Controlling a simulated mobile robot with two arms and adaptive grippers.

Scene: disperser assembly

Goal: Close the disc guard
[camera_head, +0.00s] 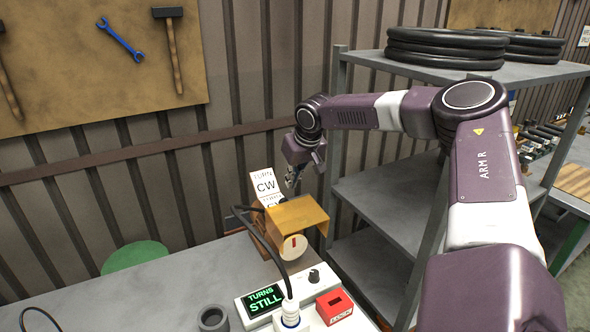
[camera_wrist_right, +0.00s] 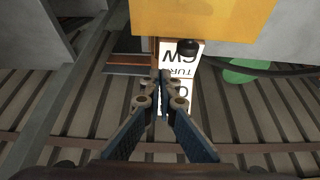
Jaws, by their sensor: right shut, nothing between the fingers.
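The disc guard (camera_head: 295,214) is an amber panel on the device at the table's back right corner. It sticks out above a white disc (camera_head: 292,248) with a red mark, and the disc's face shows below it. The guard (camera_wrist_right: 200,18) also fills the top of the right wrist view. My right gripper (camera_head: 292,182) is just behind and above the guard, fingers pointing down, apart from it as far as I can see. In the wrist view its fingertips (camera_wrist_right: 160,76) are together and empty, in front of the white CW sign (camera_wrist_right: 181,52). My left gripper is not in view.
The CW sign (camera_head: 265,187) stands behind the guard. A black cable (camera_head: 266,244) arches left of the disc. A display reading TURNS STILL (camera_head: 265,299), a red LOCK box (camera_head: 334,306) and a grey ring (camera_head: 213,318) are in front. A grey shelf (camera_head: 385,203) stands right.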

